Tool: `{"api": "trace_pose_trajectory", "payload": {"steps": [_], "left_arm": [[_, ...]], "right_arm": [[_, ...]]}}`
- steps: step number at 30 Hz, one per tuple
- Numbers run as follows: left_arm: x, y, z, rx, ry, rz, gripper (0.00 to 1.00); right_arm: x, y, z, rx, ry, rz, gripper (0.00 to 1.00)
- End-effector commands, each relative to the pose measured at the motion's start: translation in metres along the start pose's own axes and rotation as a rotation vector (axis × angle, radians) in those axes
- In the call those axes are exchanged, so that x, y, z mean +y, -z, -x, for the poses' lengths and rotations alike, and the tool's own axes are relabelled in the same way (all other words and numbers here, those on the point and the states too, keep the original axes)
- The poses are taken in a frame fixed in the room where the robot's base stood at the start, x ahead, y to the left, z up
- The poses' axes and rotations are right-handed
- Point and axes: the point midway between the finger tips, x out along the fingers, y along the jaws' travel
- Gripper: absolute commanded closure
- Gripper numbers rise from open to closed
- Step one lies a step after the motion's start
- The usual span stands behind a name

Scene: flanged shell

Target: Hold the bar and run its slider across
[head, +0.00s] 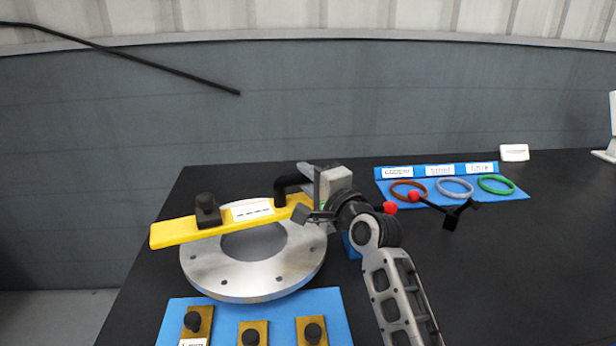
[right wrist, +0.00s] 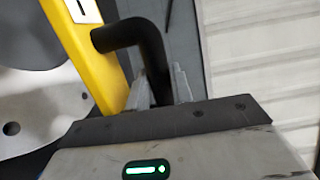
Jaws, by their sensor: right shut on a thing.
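The yellow bar (head: 185,231) lies across a round metal flange (head: 225,287), tilted up to the right in the head view. Its slider, a dark block with a knob (head: 208,211), sits on the bar's left part, left of a white label (head: 252,211). A bent black handle (head: 284,187) rises from the bar's right end; it also shows in the right wrist view (right wrist: 135,35). My right gripper (right wrist: 160,88) is shut on this handle, a finger on each side. Its wrist hides part of the bar's right end in the head view. My left gripper is in neither view.
A blue board (head: 250,303) with several brass pieces (head: 252,334) with black knobs lies in front of the flange. A blue tray (head: 500,193) with brown, pale blue and green rings lies back right. Red-tipped black parts (head: 450,216) stand beside my right wrist.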

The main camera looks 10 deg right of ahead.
Motion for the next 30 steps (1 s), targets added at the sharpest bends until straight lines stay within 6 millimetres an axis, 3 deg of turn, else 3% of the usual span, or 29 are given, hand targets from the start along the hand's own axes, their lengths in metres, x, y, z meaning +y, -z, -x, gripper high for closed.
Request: {"api": "trace_pose_trajectory", "payload": {"steps": [30], "left_arm": [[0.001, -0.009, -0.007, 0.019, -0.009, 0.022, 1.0]], "right_arm": [[0.035, 0.0, 0.0, 0.001, 0.009, -0.004, 1.0]]}}
